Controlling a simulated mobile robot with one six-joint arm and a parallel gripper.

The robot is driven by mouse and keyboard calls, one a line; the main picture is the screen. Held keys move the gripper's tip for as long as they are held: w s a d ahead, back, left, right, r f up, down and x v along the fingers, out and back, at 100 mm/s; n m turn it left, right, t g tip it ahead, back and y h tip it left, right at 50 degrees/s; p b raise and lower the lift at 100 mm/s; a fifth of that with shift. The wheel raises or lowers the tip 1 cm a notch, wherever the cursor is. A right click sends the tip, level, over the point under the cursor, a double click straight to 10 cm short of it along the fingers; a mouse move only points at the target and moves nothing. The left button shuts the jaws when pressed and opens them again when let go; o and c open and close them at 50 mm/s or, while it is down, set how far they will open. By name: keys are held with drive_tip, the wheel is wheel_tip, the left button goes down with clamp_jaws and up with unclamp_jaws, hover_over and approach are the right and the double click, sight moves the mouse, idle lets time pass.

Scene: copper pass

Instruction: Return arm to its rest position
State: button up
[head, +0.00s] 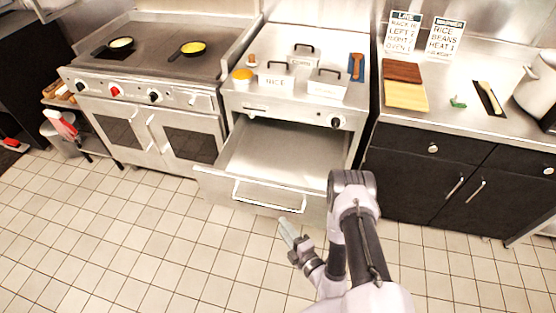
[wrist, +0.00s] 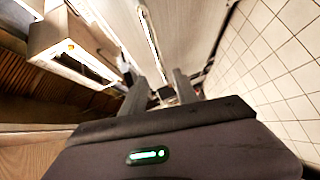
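My gripper (head: 287,228) is in front of the open drawer, low over the tiled floor, at the end of my folded arm. In the wrist view, my gripper (wrist: 160,82) has its two dark fingers apart. I see nothing held between them. The open drawer (head: 280,150) sticks out below the middle counter and looks empty. My gripper appears just beside the drawer's front; I cannot tell the exact gap.
A griddle (head: 158,45) with two pans stands at the left. Lidded containers, one marked rice (head: 276,82), sit on the middle counter. Cutting boards (head: 404,88) lie on the right counter. Tiled floor (head: 120,235) is clear at the left.

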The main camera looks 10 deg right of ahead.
drive_tip(key=w+a+r+n+g+y, duration=0.1)
drive_tip(key=w+a+r+n+y, duration=0.2)
drive_tip(key=r, duration=0.4)
drive_tip(key=w+a+r+n+g+y, duration=0.1)
drive_tip(key=a+r+n+y, duration=0.25)
drive_tip(key=r, duration=0.35)
drive_tip(key=s+a+r+n+g+y, duration=0.2)
drive_tip(key=a+r+n+g, duration=0.15)
drive_tip(key=r+n, duration=0.35)
drive_tip(key=s+a+r+n+g+y, duration=0.2)
drive_tip(key=s+a+r+n+g, duration=0.1)
drive_tip(key=r+n+g, duration=0.3)
drive_tip(key=s+r+n+g+h+b, duration=0.1)
drive_tip(key=s+r+n+g+h, duration=0.4)
drive_tip(key=s+r+n, duration=0.55)
drive_tip(key=s+d+r+n+t+h, duration=0.2)
drive_tip(key=d+n+h, duration=0.3)
drive_tip(key=d+n, duration=0.3)
drive_tip(key=s+d+r+n+t+h+b, duration=0.1)
drive_tip(key=s+d+r+n+t+h, duration=0.1)
drive_tip(key=s+d+n+t+h, duration=0.3)
drive_tip(key=d+n, duration=0.3)
drive_tip(key=shift+h, duration=0.35)
